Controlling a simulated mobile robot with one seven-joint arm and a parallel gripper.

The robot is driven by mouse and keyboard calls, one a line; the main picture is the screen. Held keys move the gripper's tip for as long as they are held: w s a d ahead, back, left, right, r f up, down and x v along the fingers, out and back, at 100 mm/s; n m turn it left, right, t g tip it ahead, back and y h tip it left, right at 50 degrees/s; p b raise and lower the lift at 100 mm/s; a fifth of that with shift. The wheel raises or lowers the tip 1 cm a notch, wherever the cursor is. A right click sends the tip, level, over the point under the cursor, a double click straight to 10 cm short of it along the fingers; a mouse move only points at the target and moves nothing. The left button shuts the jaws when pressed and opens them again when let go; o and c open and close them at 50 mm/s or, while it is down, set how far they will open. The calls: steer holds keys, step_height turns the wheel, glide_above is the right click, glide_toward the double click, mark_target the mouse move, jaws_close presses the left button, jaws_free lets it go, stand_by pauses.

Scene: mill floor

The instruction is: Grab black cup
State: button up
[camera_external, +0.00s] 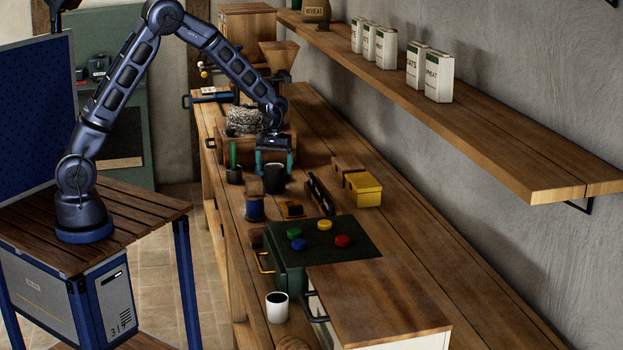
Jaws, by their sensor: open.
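A black cup (274,184) stands on the long wooden counter, under my gripper. My gripper (274,168) is open and points down, with its teal fingertips apart at the level of the cup's upper part. The fingers look to be on either side of the cup's rim, but I cannot tell whether they touch it.
Left of the black cup is a small dark pot (234,176) with a green upright piece. A blue spool (254,209), a yellow box (363,189) and a white cup (277,307) stand nearer. A shelf (480,130) overhangs the right.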

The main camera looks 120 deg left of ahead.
mark_target(274, 172)
steer(key=shift+f, duration=1.55)
steer(key=c, duration=1.2)
steer(key=shift+r, duration=0.15)
